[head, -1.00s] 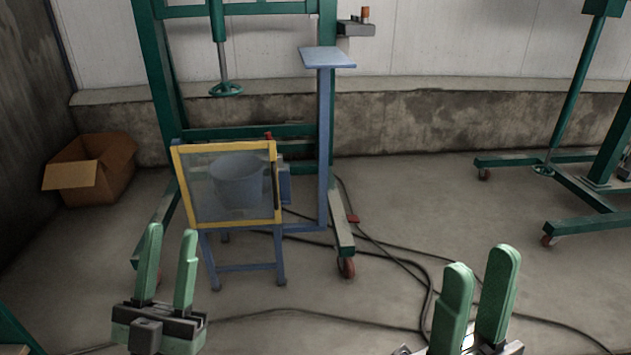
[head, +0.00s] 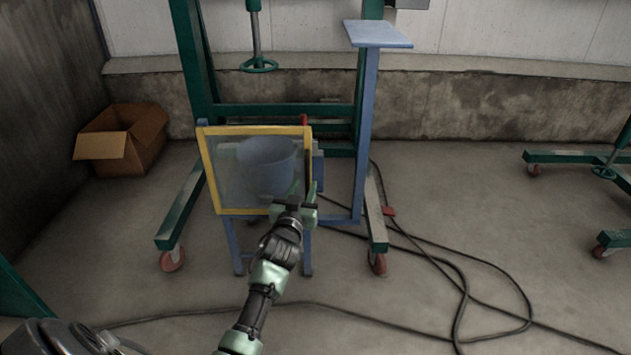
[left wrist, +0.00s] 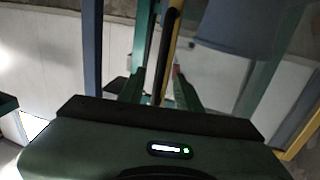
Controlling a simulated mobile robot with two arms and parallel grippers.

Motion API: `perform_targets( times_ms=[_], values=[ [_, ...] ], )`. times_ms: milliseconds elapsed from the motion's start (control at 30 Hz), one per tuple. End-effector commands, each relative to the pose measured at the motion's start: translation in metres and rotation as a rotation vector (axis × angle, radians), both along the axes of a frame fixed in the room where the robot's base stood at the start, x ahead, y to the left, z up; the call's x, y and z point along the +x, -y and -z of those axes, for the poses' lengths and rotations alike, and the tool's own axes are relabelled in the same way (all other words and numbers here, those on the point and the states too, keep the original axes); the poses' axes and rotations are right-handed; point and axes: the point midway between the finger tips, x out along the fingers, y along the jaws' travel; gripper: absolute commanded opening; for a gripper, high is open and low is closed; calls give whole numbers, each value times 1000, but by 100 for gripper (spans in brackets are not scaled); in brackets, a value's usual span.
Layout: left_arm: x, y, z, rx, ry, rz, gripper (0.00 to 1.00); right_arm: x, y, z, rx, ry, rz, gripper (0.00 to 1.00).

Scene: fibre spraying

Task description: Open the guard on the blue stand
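The guard (head: 207,168) is a clear panel in a yellow frame on the front of the blue stand (head: 232,243). It stands upright and appears closed, with a blue-grey bucket (head: 268,166) visible through it. A dark upright handle (head: 308,158) runs along its right edge. My left gripper (head: 305,188) is at the lower right of the guard. In the left wrist view, the open fingers of the left gripper (left wrist: 160,88) lie either side of the dark handle (left wrist: 170,45), with gaps visible; the yellow frame runs beside it. My right gripper is out of view.
A green wheeled frame (head: 195,75) stands around and behind the blue stand. A blue post with a flat top plate (head: 378,35) rises at right. Black cables (head: 450,265) lie on the floor at right. An open cardboard box (head: 125,140) sits at left.

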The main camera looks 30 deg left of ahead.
Motion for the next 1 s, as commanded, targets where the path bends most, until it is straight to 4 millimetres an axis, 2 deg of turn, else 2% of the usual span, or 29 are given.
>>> perform_targets(
  times_ms=[33, 100, 200, 300, 600, 633, 733, 767, 1000],
  values=[
    [9, -3, 2, 1, 3, 0, 34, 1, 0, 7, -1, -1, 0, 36],
    [19, -7, 2, 3, 2, 0, 34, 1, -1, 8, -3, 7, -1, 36],
    [31, -10, 2, 3, 1, 2, 34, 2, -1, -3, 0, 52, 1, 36],
    [38, -13, 1, 3, 1, 2, 34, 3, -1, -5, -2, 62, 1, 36],
    [41, -14, 0, 1, 1, 2, 34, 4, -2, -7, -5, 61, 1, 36],
    [41, -14, 0, 1, 1, 2, 31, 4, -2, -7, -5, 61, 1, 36],
    [40, -14, 0, 1, 1, 2, 3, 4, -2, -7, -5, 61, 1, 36],
    [40, -14, 0, 1, 1, 2, 0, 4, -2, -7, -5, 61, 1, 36],
    [40, -14, 0, 2, 2, 2, 0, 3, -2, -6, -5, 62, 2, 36]
  ],
)
